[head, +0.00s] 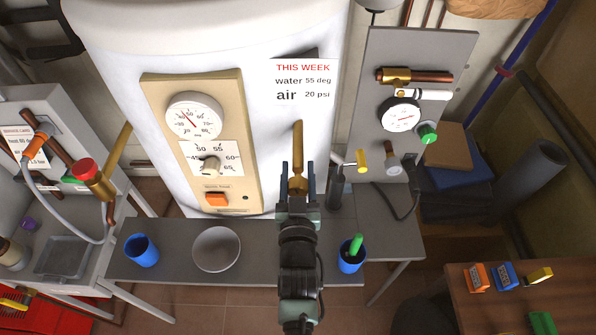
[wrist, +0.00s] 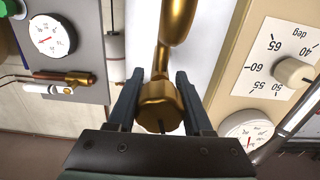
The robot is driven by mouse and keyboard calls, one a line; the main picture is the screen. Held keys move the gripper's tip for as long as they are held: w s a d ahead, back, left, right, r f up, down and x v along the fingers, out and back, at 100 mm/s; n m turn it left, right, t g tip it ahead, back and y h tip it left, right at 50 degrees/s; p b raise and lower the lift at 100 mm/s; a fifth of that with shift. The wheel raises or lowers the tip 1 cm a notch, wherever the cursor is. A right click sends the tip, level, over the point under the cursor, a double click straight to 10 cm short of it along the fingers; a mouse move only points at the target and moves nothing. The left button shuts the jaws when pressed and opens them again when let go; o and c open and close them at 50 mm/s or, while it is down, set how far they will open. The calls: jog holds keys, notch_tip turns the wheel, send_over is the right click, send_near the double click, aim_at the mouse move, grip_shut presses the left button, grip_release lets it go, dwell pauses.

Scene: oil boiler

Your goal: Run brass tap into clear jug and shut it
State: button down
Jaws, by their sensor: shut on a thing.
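The brass tap (head: 298,140) stands out from the front of the white boiler. My gripper (head: 298,172) has one finger on each side of the tap's lower end and is shut on it. In the wrist view the brass tap (wrist: 160,108) has a rounded end between the fingers of my gripper (wrist: 160,88), with its stem running up out of the picture. I cannot make out a clear jug in either view; my arm hides part of the bench below the tap.
A dark cylinder with a yellow-ended lever (head: 361,161) stands close right of my gripper. A beige control panel (head: 225,95) is at left.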

jog(key=shift+f+m+b, duration=0.15)
jog(key=shift+m+b, duration=0.2)
jog(key=shift+m, duration=1.35)
jog(key=shift+c, duration=1.5)
grip_release()
jog(key=shift+s, duration=0.1)
jog(key=s+b, duration=0.1)
jog(key=s, duration=1.1)
jog(key=shift+s, duration=0.4)
jog(key=shift+r, duration=0.25)
